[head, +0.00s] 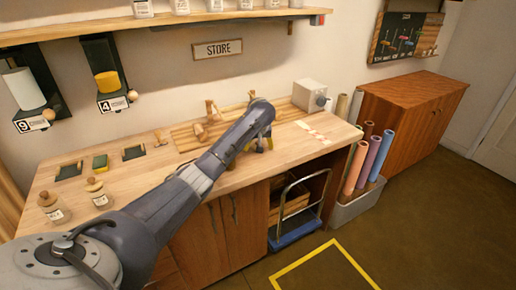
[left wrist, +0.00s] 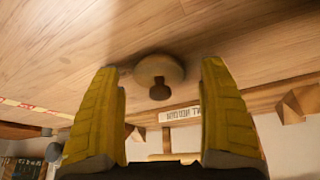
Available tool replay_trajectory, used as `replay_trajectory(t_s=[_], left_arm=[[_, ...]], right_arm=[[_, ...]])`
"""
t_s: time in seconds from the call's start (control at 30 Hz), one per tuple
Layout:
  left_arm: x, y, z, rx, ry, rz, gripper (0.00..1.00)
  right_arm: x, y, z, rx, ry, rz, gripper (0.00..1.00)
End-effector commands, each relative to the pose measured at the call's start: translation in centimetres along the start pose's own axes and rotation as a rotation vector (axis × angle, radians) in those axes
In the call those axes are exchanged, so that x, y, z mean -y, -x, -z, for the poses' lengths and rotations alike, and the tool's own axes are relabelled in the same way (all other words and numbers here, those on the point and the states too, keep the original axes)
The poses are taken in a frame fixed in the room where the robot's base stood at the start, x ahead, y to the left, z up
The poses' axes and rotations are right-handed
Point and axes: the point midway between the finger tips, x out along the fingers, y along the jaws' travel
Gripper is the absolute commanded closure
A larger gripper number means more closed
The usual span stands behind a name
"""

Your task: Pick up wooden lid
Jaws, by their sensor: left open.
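The wooden lid (left wrist: 158,70) shows in the left wrist view as a small round disc with a dark knob, on the wooden bench top. My left gripper (head: 262,142) is over the bench in the head view, at the end of the arm reaching in from the lower left. In the left wrist view its yellow fingers are spread wide and empty, one on each side of the lid in the picture, with no contact visible. In the head view the lid cannot be made out, likely hidden by my arm. My right gripper is in neither view.
A ridged wooden rack (head: 185,138) with wooden pieces lies behind my arm. A grey box (head: 310,95) stands at the bench's back right. Two corked jars (head: 97,193) (head: 53,207) stand at the left. Bench top right of the gripper is mostly clear.

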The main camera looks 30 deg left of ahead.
Motion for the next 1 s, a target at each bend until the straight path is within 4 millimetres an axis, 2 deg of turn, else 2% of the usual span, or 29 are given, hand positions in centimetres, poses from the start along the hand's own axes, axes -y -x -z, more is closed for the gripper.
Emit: replay_trajectory(t_s=[0.1, 0.5, 1.0], left_arm=[[0.0, 0.03, 0.01, 0.0, 0.0, 0.0, 0.22], [0.0, 0.04, 0.0, 0.0, 0.0, 0.0, 0.68], [-0.03, 0.41, 0.17, 0.0, -0.001, 0.0, 0.69]], right_arm=[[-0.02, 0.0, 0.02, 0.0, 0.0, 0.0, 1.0], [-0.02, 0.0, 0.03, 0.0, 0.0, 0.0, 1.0], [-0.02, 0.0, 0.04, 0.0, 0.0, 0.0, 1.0]])
